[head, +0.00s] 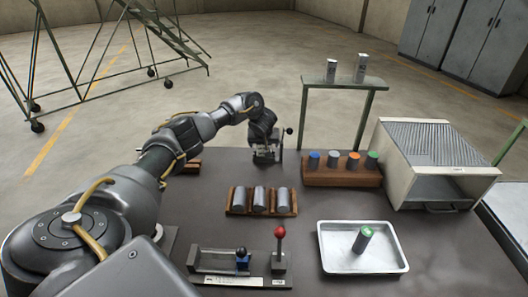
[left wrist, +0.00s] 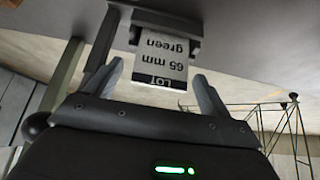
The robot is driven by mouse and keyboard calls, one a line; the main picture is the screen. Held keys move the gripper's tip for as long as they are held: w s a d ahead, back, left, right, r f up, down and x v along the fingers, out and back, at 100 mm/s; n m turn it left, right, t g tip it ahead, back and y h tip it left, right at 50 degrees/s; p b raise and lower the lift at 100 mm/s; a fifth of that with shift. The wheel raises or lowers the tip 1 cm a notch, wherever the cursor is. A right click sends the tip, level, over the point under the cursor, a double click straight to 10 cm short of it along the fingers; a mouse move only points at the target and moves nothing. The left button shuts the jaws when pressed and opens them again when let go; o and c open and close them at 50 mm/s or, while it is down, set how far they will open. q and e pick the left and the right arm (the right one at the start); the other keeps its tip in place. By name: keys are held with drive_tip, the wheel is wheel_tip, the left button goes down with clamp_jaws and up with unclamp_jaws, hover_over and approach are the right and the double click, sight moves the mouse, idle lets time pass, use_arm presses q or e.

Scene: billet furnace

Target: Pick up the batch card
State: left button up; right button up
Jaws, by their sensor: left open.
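The batch card (left wrist: 160,62) shows in the left wrist view, upside down, reading "LOT", "65 mm" and "green". It sits in a dark holder (left wrist: 165,22) at its upper end in the picture. My left gripper (left wrist: 159,75) is open, with one finger on each side of the card and visible gaps to both. In the head view my left gripper (head: 267,155) is at the far edge of the dark table; the card cannot be made out clearly there. My right gripper is not in view.
A wooden rack (head: 342,174) with several colour-topped billets stands right of my left gripper, below a green stand (head: 344,87). A wooden tray (head: 234,208) of grey billets, a white tray (head: 333,262) with a green-topped billet (head: 363,239), and a furnace (head: 393,160) are also on the table.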

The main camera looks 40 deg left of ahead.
use_arm(q)
drive_tip(key=shift+x, duration=1)
drive_tip(key=shift+r, duration=0.1)
drive_tip(key=c, duration=1.1)
drive_tip(key=shift+o, duration=0.2)
drive_tip(key=shift+r, duration=0.1)
